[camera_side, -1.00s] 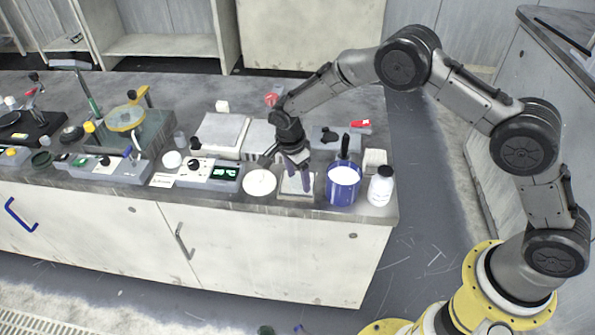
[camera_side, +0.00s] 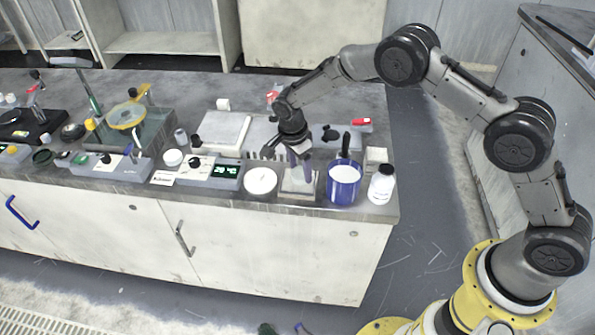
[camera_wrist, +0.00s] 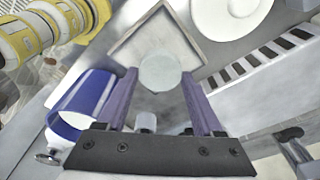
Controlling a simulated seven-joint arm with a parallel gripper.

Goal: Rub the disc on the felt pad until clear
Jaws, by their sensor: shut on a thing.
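My gripper (camera_side: 300,172) points down over a pale square pad with a raised grey rim (camera_side: 285,194), near the bench's front edge. In the wrist view, my gripper's two purple fingers (camera_wrist: 158,88) are shut on a pale, cloudy round disc (camera_wrist: 161,71). The disc lies over the square pad, whose rim (camera_wrist: 128,47) also shows there. I cannot tell whether the disc touches the pad. The side view shows the disc poorly between the fingers. A flat white round piece (camera_side: 260,181) lies just left of the pad.
A blue mug (camera_side: 343,188) with pale contents stands close right of the pad, with a white bottle (camera_side: 381,187) beyond it. A box with a green display (camera_side: 213,172) sits to the left. A slotted block (camera_wrist: 262,72) is close by the pad.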

